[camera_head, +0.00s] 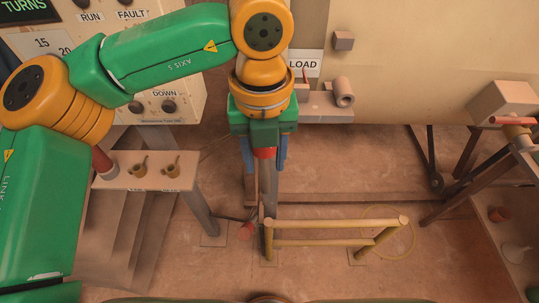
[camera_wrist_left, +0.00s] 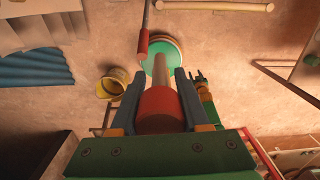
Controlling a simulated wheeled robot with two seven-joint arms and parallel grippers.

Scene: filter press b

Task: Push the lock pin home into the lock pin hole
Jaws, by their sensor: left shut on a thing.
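My left gripper (camera_head: 264,165) hangs fingers down in the middle of the head view, in front of the LOAD shelf. Its two blue-grey fingers are shut on a red cylindrical grip, which I take to be the lock pin (camera_head: 264,153). In the left wrist view the red grip (camera_wrist_left: 160,105) sits between the fingers. A pale shaft (camera_wrist_left: 162,72) runs from it toward a green disc (camera_wrist_left: 160,58); whether they touch, I cannot tell. I cannot make out the lock pin hole in either view. My right gripper is not in view.
A yellow rail frame (camera_head: 335,224) stands on the floor below. The LOAD shelf (camera_head: 325,108) carries a grey cylinder (camera_head: 343,92). A small shelf with two brass cups (camera_head: 155,171) is at left. A stand with a red-handled part (camera_head: 513,121) is at right.

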